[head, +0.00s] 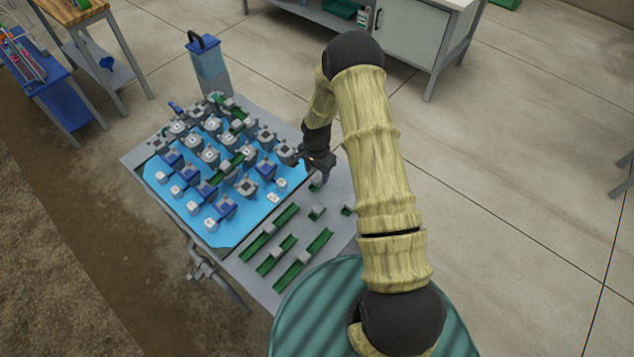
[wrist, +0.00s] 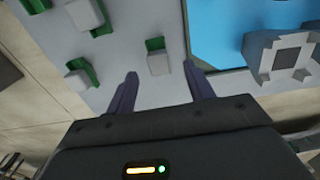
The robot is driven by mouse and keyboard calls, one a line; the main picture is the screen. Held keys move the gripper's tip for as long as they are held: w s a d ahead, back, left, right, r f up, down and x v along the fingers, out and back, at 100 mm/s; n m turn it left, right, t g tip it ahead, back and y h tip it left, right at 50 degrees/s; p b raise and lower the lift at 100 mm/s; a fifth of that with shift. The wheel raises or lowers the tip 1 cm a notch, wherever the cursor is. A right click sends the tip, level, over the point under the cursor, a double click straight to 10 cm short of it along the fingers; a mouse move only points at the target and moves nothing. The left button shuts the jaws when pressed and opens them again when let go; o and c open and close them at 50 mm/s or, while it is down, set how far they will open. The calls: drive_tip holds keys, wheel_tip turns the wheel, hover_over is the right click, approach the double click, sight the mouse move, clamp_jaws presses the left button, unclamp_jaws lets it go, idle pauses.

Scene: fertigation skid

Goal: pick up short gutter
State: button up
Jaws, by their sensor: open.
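Short gutters, small green pieces each with a pale grey block, lie on the grey tabletop. In the head view one (head: 316,186) is just below my gripper (head: 321,168), and two more (head: 317,213) (head: 347,210) lie nearer the front right. In the wrist view a short gutter (wrist: 155,44) shows between and beyond the fingertips of my gripper (wrist: 160,74). Two other short gutters (wrist: 88,73) (wrist: 101,26) are to the left. I cannot tell how high the fingertips are above the table.
Several longer green gutters (head: 303,258) lie at the table's front. A blue tray (head: 225,238) crowded with grey and blue fittings is left of my gripper; its edge (wrist: 215,35) is close in the wrist view. A blue container (head: 208,62) stands behind. A grey cabinet (head: 410,32) is farther back.

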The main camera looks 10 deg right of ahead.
sight(317, 179)
drive_tip(key=shift+f+p, duration=0.8)
drive_tip(key=shift+f, duration=1.45)
drive_tip(key=shift+c, duration=0.4)
drive_tip(key=c, duration=1)
